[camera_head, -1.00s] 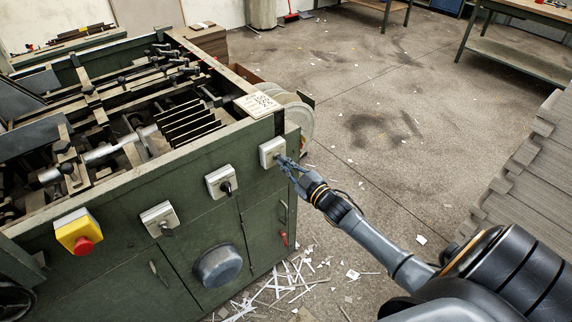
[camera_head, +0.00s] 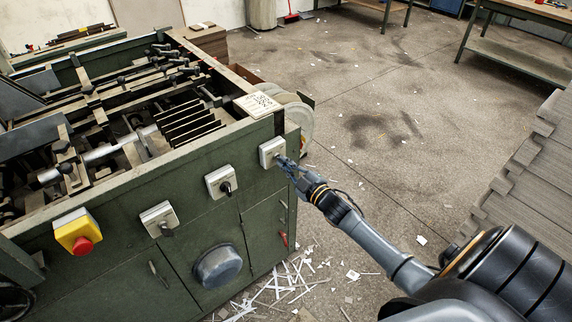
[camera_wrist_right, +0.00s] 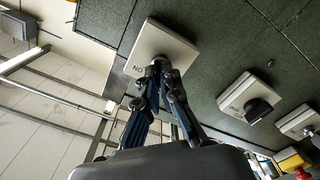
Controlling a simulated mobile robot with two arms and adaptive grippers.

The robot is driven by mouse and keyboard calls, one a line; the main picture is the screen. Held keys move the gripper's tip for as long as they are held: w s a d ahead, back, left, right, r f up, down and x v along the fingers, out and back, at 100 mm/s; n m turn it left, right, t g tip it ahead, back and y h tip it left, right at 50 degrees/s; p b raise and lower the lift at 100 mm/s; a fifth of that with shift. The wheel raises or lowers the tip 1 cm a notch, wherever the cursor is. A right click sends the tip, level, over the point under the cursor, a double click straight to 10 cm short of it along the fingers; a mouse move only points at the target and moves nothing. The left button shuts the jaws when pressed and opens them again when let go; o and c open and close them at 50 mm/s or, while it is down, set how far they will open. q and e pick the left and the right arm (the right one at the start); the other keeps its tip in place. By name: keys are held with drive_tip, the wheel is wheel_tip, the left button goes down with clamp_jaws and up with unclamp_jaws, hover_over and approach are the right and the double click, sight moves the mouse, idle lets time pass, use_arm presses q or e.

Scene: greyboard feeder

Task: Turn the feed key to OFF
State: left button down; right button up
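The feed key (camera_wrist_right: 157,64) sits on a pale square switch plate (camera_wrist_right: 163,48), with the letters "ON" showing upside down beside it. In the head view this is the rightmost switch box (camera_head: 270,151) on the green machine's front. My right gripper (camera_wrist_right: 162,80) is at the key, its two fingers converging on it from both sides and looking closed on it. In the head view the right gripper (camera_head: 283,163) reaches the box from the lower right. The fingers hide most of the key, so its exact angle is hard to read. My left gripper is not in view.
Two more switch boxes (camera_head: 221,182) (camera_head: 159,219) and a yellow box with a red button (camera_head: 78,232) line the green panel to the left. Paper scraps litter the floor; open floor lies right of the machine.

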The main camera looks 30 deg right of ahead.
drive_tip(key=o, duration=0.4)
drive_tip(key=shift+o, duration=0.2)
drive_tip(key=s, duration=1.2)
drive_tip(key=shift+d, duration=0.45)
